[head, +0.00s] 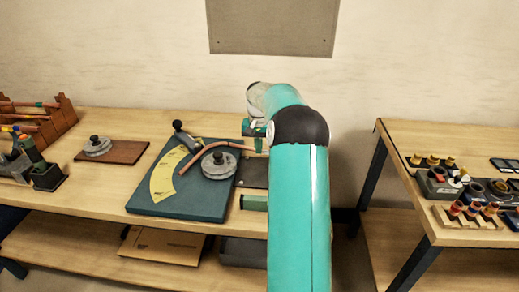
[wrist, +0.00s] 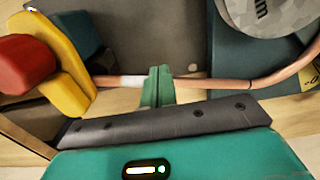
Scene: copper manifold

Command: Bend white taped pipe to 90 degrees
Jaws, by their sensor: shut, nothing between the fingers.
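The copper pipe (wrist: 225,84) crosses the wrist view, with a white tape band (wrist: 132,82) just left of the fingers. It curves up at the right, past the grey disc (wrist: 280,12). In the head view the pipe (head: 207,149) is visibly bent around the disc (head: 219,167) on the dark teal board (head: 180,207). The yellow angle scale (head: 166,178) lies beside it. My gripper (wrist: 158,88) is shut and empty, its fingertips overlapping the pipe in view; contact cannot be told. The arm hides part of the bench in the head view.
A black-knobbed lever (head: 185,134) stands at the board's back edge. A yellow part (wrist: 62,55) with a red end (wrist: 24,62) is close left of the fingers. A brown board (head: 115,151) and wooden rack (head: 55,122) lie left. A second table (head: 430,220) stands right, across a gap.

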